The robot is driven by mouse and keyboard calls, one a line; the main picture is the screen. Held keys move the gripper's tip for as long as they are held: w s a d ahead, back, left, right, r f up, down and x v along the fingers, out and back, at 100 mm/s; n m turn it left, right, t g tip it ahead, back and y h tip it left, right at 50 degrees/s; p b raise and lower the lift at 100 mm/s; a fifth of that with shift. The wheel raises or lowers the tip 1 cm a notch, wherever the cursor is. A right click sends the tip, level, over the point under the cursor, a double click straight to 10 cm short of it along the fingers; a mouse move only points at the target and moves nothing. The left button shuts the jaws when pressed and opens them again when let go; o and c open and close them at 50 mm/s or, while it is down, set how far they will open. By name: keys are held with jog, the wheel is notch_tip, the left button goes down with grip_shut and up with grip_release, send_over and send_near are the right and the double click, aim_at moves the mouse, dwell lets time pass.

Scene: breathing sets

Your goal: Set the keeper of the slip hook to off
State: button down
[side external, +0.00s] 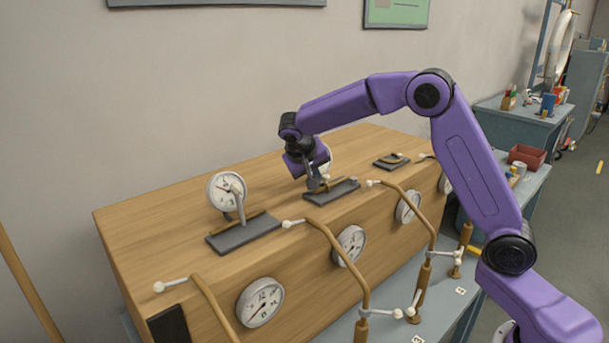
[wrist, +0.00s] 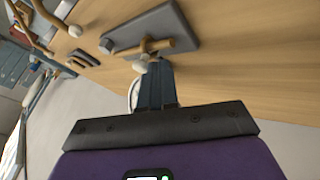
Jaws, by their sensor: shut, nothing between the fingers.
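My gripper (side external: 315,184) is shut and empty, pointing down at the middle fitting on top of the wooden cabinet. That fitting is a grey plate (side external: 333,194) with a brass-coloured bar and a small grey block; it looks like the slip hook, but I cannot tell for sure. In the wrist view the fingers (wrist: 155,68) end close to the brass bar (wrist: 157,46) and a pale rounded knob (wrist: 140,66). Whether the fingers touch the bar or knob is unclear. The keeper's setting cannot be read.
The wooden cabinet (side external: 150,230) carries another grey fitting (side external: 243,235) with a dial (side external: 227,190) at left and a small dark plate (side external: 391,162) with a brass-coloured piece at right. Bent brass-coloured pipes (side external: 340,252) with white-ended levers stand along the front, near several dials.

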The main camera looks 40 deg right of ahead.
jog(key=shift+d, duration=0.2)
jog(key=d, duration=0.4)
jog(key=shift+d, duration=0.35)
jog(key=shift+a, duration=0.1)
